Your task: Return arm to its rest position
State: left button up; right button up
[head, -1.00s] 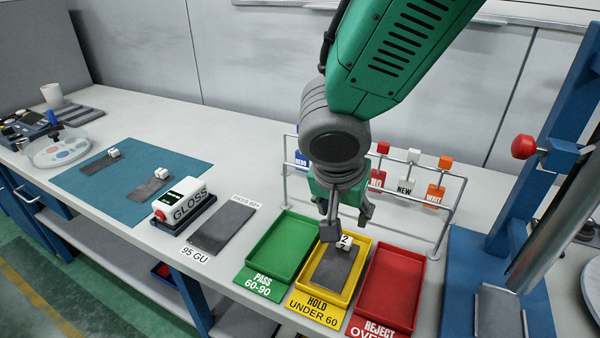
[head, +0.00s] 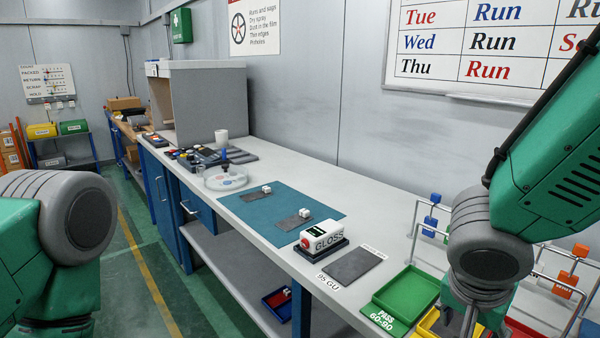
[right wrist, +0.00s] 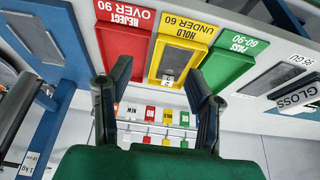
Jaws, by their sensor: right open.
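My right arm comes in from the right in the head view. Its gripper (head: 468,322) is low at the picture's bottom edge, its fingertips partly cut off, over the trays. In the right wrist view the two fingers (right wrist: 158,95) are wide apart with nothing between them. Beyond them is the yellow HOLD tray (right wrist: 191,58), holding a grey panel (right wrist: 175,62) with a small white numbered block on it. The panel is apart from the fingers. My left arm's green and grey links show at the left of the head view; its gripper is out of sight.
The green PASS tray (head: 409,291) and red REJECT tray (right wrist: 122,55) flank the yellow one. A rail with hanging tags (head: 431,215) stands behind. The gloss meter (head: 322,238), a grey panel (head: 354,265) and a teal mat (head: 270,206) lie to the left.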

jog(key=s+a+f+n+g+y+b, duration=0.1)
jog(key=s+f+n+g+y, duration=0.3)
jog(key=f, duration=0.7)
jog(key=s+a+f+n+t+y+b, duration=0.1)
jog(key=s+a+f+n, duration=0.1)
jog(key=s+f, duration=0.7)
pick_arm(q)
jog(key=f, duration=0.1)
jog(key=f+b, duration=0.1)
jog(key=f, duration=0.1)
jog(key=shift+s+d+f, duration=0.1)
jog(key=shift+s, duration=0.15)
pick_arm(e)
jog(key=s+d+f+n+h, duration=0.1)
jog(key=s+d+f+n, duration=0.3)
jog(key=f, duration=0.9)
jog(key=s+d, duration=0.3)
jog(key=shift+d+t+h, duration=0.15)
jog(key=shift+t+h, duration=0.15)
pick_arm(q)
jog(key=shift+d, duration=0.35)
pick_arm(e)
jog(key=shift+s+d+f, duration=0.1)
jog(key=shift+d+f, duration=0.1)
jog(key=shift+d, duration=0.1)
pick_arm(q)
jog(key=shift+a, duration=0.15)
pick_arm(e)
jog(key=shift+a, duration=0.1)
